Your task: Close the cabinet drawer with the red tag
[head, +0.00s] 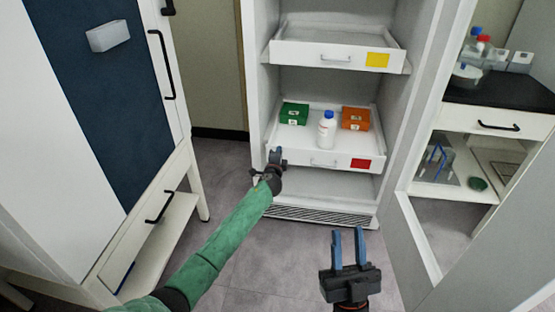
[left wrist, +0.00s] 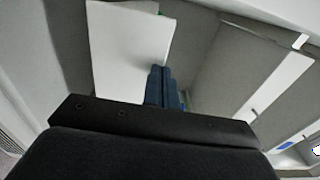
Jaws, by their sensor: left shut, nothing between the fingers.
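The drawer with the red tag (head: 361,163) is the lower white drawer (head: 340,155) in the open white cabinet, and it looks pulled out. It holds a green box (head: 294,113), an orange box (head: 355,118) and a white bottle with a blue cap (head: 327,129). My left gripper (head: 275,156) is at the drawer's front left corner; I cannot tell if it touches. In the left wrist view its blue fingers (left wrist: 161,86) are shut and empty, near a white panel. My right gripper (head: 348,247) is open and empty in front of the cabinet, below the drawer.
An upper drawer with a yellow tag (head: 377,60) is above. The open cabinet door (head: 415,235) stands on the right. A white and dark blue unit with black handles (head: 161,206) is on the left. A counter with bottles (head: 480,44) is far right. Floor between is clear.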

